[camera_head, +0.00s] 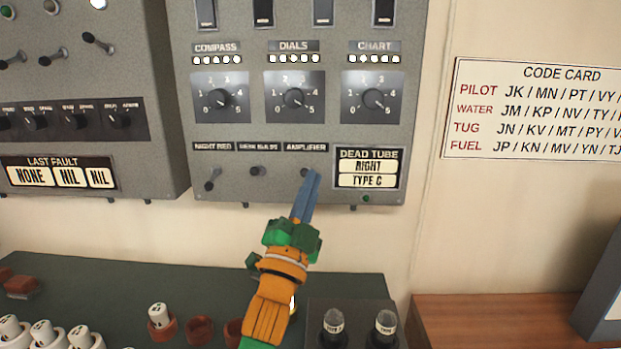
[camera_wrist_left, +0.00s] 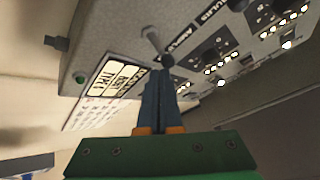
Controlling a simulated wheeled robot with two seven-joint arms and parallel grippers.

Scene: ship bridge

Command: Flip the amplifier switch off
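The amplifier switch (camera_head: 304,172) is a small grey toggle under the AMPLIFIER label (camera_head: 306,147) on the grey wall panel. In the left wrist view, the switch lever (camera_wrist_left: 154,42) sticks out from the panel just beyond the tips of the left gripper (camera_wrist_left: 160,80). The fingers look shut with nothing between them. I cannot tell whether the tips touch the lever. My right gripper is in neither view.
Two other toggles, including the night red switch (camera_head: 211,180), sit to the left in the same row. The DEAD TUBE plate (camera_head: 369,154) is close on the right. Dial knobs (camera_head: 296,97) are above. A dark green console (camera_head: 120,272) lies below.

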